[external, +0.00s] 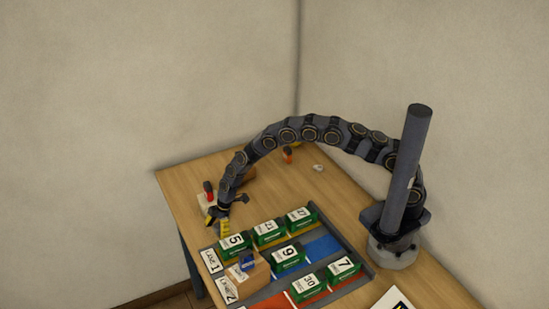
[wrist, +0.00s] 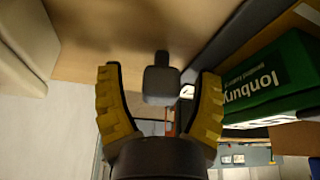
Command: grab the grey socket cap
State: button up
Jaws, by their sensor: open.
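My gripper (external: 219,222) is low over the left part of the table in the external view, beside the green box marked 5. In the wrist view its two yellow ribbed fingers (wrist: 158,76) are spread open. A small dark grey block with a narrow stem (wrist: 160,84), which looks like the grey socket cap, shows between the fingertips. There are gaps on both sides of it, and neither finger appears to touch it. I cannot make the cap out clearly in the external view, near my gripper.
Several green numbered boxes (external: 288,257) stand in a lane tray (external: 352,284) close to my gripper; one green box (wrist: 270,80) fills the wrist view's right side. A cardboard box (external: 250,279) stands in front. A red-handled item (external: 209,191) stands behind my gripper. The back table is mostly clear.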

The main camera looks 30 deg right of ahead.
jog(key=c, duration=1)
jog(key=shift+r, duration=0.1)
